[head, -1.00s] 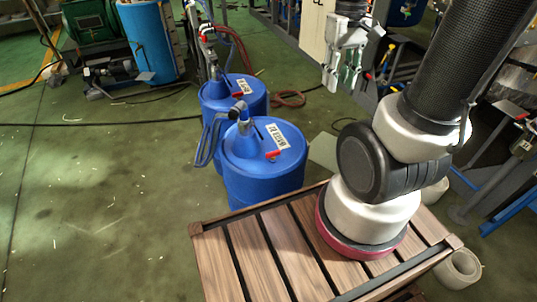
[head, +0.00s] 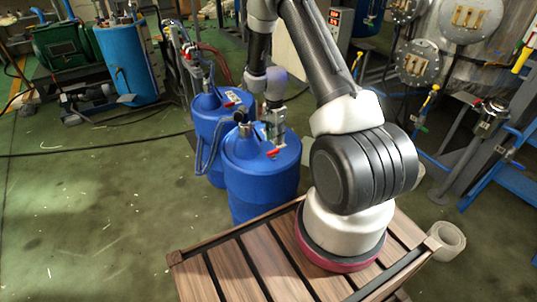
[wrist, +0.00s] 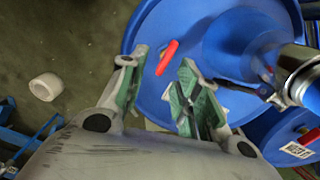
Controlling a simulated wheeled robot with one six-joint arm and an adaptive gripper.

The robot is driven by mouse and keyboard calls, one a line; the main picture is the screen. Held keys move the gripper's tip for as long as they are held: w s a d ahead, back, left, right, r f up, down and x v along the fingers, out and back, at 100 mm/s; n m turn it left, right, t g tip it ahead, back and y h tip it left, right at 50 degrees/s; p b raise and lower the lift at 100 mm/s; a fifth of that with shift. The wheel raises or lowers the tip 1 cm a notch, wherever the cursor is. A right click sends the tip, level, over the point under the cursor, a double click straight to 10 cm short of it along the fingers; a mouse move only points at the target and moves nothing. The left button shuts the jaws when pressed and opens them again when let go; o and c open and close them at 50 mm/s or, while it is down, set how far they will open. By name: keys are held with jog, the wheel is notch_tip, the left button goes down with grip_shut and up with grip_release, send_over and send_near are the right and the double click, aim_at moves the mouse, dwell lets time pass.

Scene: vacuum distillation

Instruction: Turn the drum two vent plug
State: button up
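The nearer blue drum (head: 262,190) stands on the floor beyond my wooden-topped base. I take it as drum two, though its label is not readable now. Its red vent plug (head: 273,153) is on the lid. The plug also shows in the wrist view (wrist: 167,58), as a slim red handle. My gripper (head: 274,140) hangs over the lid close to the plug. In the wrist view its green-padded fingers (wrist: 163,72) are apart, with the plug just ahead of the gap between them. I see no clear contact.
A second blue drum (head: 207,125) stands behind to the left, with a red plug too. A metal fitting (wrist: 298,80) rises from the near drum's lid beside my gripper. A white roll (head: 447,238) lies on the floor at right. Open floor lies at left.

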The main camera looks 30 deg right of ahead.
aim_at(273, 152)
jog(key=shift+w+d+m, duration=0.1)
jog(key=shift+w+m, duration=0.4)
jog(key=shift+m, duration=0.3)
jog(key=shift+f, duration=0.2)
notch_tip(273, 152, down, 7)
jog(key=shift+f, duration=0.2)
grip_shut()
